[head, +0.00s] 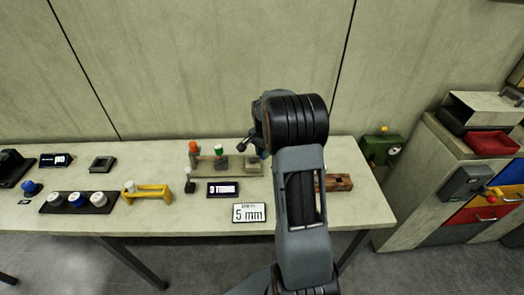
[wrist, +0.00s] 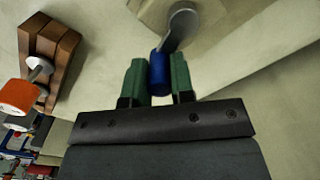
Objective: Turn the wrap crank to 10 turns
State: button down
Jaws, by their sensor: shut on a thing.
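In the wrist view my gripper (wrist: 160,85) has its green fingers closed on either side of a blue crank handle (wrist: 159,68). A grey metal crank arm (wrist: 182,25) runs from the handle to a pale housing (wrist: 150,12). In the head view my gripper is mostly hidden behind my arm, at the right end of the bench fixture (head: 215,166), and the crank is largely hidden too. A dark display (head: 223,190) in front of the fixture reads what looks like "9 TURNS"; the digit is small.
A white "5 mm" card (head: 249,213) lies at the table's front edge. A wooden block (head: 338,182) stands to the right of my arm. A yellow bracket (head: 150,191) and a dark tray with knobs (head: 78,202) sit to the left. A grey cabinet (head: 428,160) stands at right.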

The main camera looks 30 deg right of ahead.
jog(key=shift+s+a+m, duration=0.2)
jog(key=shift+s+m, duration=0.1)
jog(key=shift+m, duration=0.7)
jog(key=shift+s+a+m, duration=0.15)
jog(key=shift+s+m, duration=0.15)
jog(key=shift+m, duration=0.7)
jog(key=c, duration=1)
grip_release()
jog(key=shift+r, duration=0.1)
notch_tip(320, 180, up, 14)
jog(key=shift+f, duration=0.15)
